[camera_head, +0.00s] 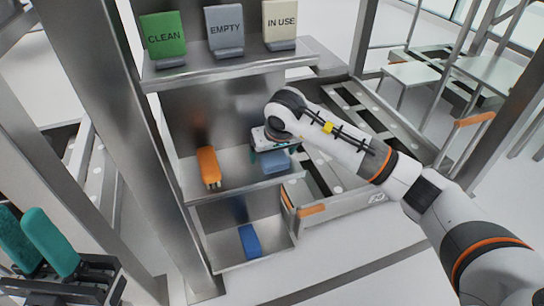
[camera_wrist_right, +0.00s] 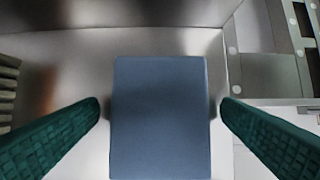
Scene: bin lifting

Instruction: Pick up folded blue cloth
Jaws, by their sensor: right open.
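The folded blue cloth (camera_head: 275,162) is a flat blue-grey block at the right of the middle shelf. My right gripper (camera_head: 274,155) is over it, partly hiding it. In the right wrist view the cloth (camera_wrist_right: 160,125) lies between the two green fingers of the open right gripper (camera_wrist_right: 160,103), with a gap to each finger. Its near end is cut off by the picture edge. My left gripper (camera_head: 38,242) is at the lower left, its teal fingers apart and empty, away from the shelves.
An orange object (camera_head: 208,166) lies left of the cloth on the middle shelf (camera_head: 235,187). A darker blue object (camera_head: 250,241) lies in the lower compartment. CLEAN (camera_head: 164,38), EMPTY (camera_head: 225,31) and IN USE (camera_head: 280,24) signs stand on the top shelf. A metal post (camera_head: 130,140) rises at left.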

